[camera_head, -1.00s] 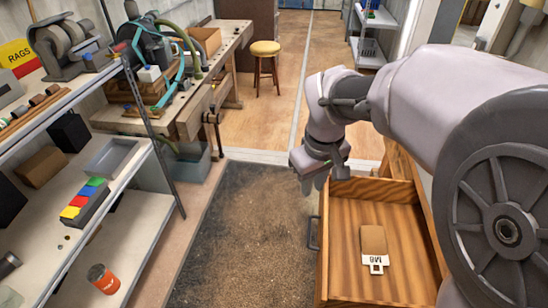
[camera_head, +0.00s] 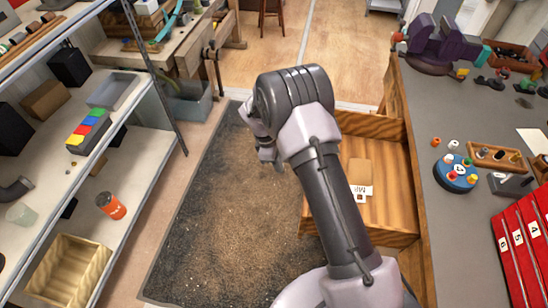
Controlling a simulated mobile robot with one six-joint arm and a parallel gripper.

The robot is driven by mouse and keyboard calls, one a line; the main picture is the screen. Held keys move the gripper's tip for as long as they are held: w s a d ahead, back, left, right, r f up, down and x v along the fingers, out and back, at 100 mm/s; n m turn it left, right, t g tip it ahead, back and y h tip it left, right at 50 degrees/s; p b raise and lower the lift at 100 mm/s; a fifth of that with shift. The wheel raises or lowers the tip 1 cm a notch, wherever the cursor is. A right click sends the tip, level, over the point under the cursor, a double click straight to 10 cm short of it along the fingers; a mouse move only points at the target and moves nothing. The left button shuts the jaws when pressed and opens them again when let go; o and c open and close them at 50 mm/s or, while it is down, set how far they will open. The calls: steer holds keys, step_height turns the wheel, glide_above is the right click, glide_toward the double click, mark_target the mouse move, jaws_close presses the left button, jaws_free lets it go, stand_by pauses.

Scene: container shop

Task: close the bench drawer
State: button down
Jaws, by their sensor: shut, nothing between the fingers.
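The bench drawer (camera_head: 395,208) is a wooden box that stands open, out to the left of the grey-topped bench (camera_head: 425,115). A brown block with a white label marked M8 (camera_head: 361,172) lies inside it. My gripper (camera_head: 275,166) is shut and empty, pointing down over the dark mat just left of the drawer's front. I cannot tell whether it touches the drawer. My arm hides much of the drawer front and its handle.
A dark floor mat (camera_head: 215,225) fills the aisle, clear of objects. A shelf (camera_head: 135,110) stands at left with an orange cup (camera_head: 110,205) and a wooden box (camera_head: 70,270). A purple vise (camera_head: 432,45) and red numbered drawers (camera_head: 525,240) are on the bench.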

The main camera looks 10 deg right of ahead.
steer(key=shift+s+d+r, duration=0.15)
steer(key=shift+d+r, duration=0.05)
steer(key=shift+d, duration=0.4)
steer(key=shift+s+d+r, duration=0.2)
steer(key=shift+d, duration=0.35)
steer(key=shift+s+d+r, duration=0.15)
steer(key=shift+d+r, duration=0.05)
steer(key=shift+d, duration=0.4)
steer(key=s+d+p, duration=0.1)
steer(key=s+d, duration=0.2)
steer(key=d, duration=0.7)
steer(key=s+d+p, duration=0.2)
steer(key=s+d, duration=0.1)
steer(key=d, duration=0.7)
steer(key=s+d+p, duration=0.2)
steer(key=s+d, duration=0.2)
steer(key=d, duration=0.6)
steer(key=shift+d, duration=0.35)
